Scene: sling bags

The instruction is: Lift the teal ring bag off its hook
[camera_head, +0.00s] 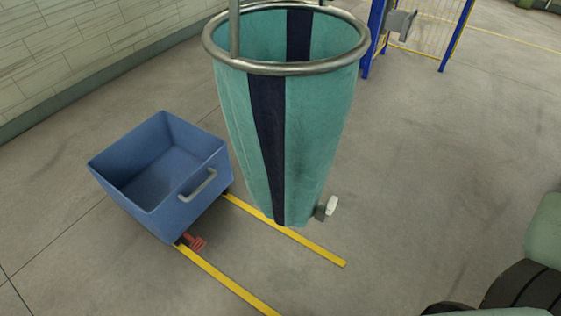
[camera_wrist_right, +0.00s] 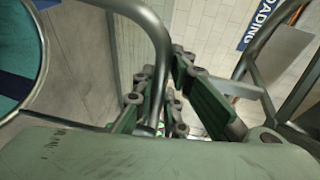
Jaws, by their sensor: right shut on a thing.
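The teal ring bag (camera_head: 312,130) hangs upright and open-topped in the middle of the head view. It has navy stripes and a round metal ring (camera_head: 290,68) at its mouth, with a metal rod rising from the ring. A small white and grey piece (camera_head: 329,207) shows at its lower end. In the right wrist view, part of the bag (camera_wrist_right: 15,60) and its ring are at the left edge. My right gripper (camera_wrist_right: 163,78) is shut on a curved metal tube (camera_wrist_right: 154,100), seemingly the bag's hanger. The hook is not clearly visible. My left gripper is out of view.
A blue wheeled bin (camera_head: 160,175) with a grey handle stands on the floor left of the bag, beside yellow floor lines (camera_head: 290,232). A blue and yellow frame (camera_head: 420,40) is at the back. In the wrist view, metal tubes (camera_wrist_right: 262,80) stand to the right.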

